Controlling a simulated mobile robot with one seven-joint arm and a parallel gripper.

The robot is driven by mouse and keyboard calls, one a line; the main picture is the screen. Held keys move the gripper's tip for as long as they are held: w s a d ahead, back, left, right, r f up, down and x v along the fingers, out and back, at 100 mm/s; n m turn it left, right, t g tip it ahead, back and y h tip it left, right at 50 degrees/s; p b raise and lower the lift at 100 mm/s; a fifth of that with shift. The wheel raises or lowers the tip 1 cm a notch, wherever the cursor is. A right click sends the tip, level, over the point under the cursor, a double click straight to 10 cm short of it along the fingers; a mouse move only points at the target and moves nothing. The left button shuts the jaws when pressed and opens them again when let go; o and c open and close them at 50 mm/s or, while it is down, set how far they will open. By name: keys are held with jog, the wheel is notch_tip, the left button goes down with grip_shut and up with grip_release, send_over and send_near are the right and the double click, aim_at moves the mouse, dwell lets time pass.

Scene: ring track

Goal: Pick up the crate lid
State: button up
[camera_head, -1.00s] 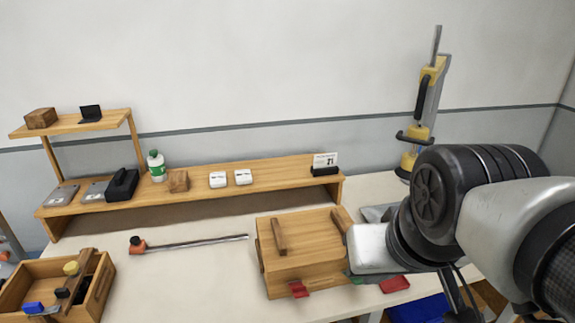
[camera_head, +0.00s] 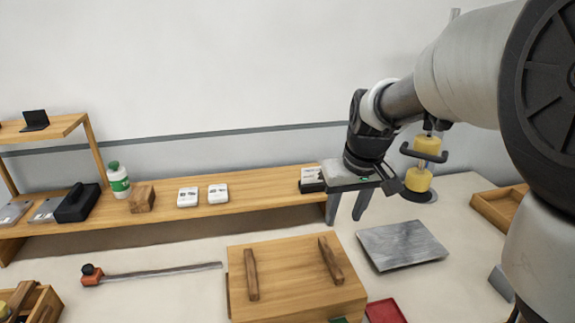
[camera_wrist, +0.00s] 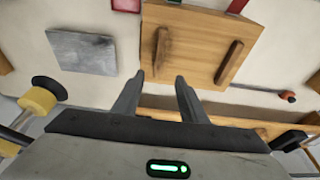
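The crate lid (camera_head: 290,268) is a flat wooden panel with two darker wooden bars on top. It lies on the wooden crate on the table, at lower centre in the head view. The lid (camera_wrist: 197,50) also shows at upper centre in the wrist view, with both bars visible. My gripper (camera_head: 345,220) is above and behind the lid in the head view, pointing down. In the wrist view my gripper (camera_wrist: 160,76) has its two fingers apart, with nothing between them. It is not touching the lid.
A grey metal plate (camera_head: 403,245) lies right of the crate. A red tray (camera_head: 385,311) is at the front. A wooden shelf (camera_head: 240,206) with small items runs behind. A yellow-and-black stand (camera_head: 419,180) rises at back right. A long tool (camera_head: 155,273) lies left.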

send_over(330, 256)
jog(key=s, duration=0.2)
jog(key=f, duration=1.2)
jog(key=shift+w+d+f, duration=0.15)
jog(key=shift+w+d, duration=0.05)
jog(key=shift+w, duration=0.05)
jog(key=x, duration=0.5)
jog(key=shift+s+f, duration=0.15)
jog(key=shift+s, duration=0.05)
jog(key=shift+d, duration=0.1)
grip_shut()
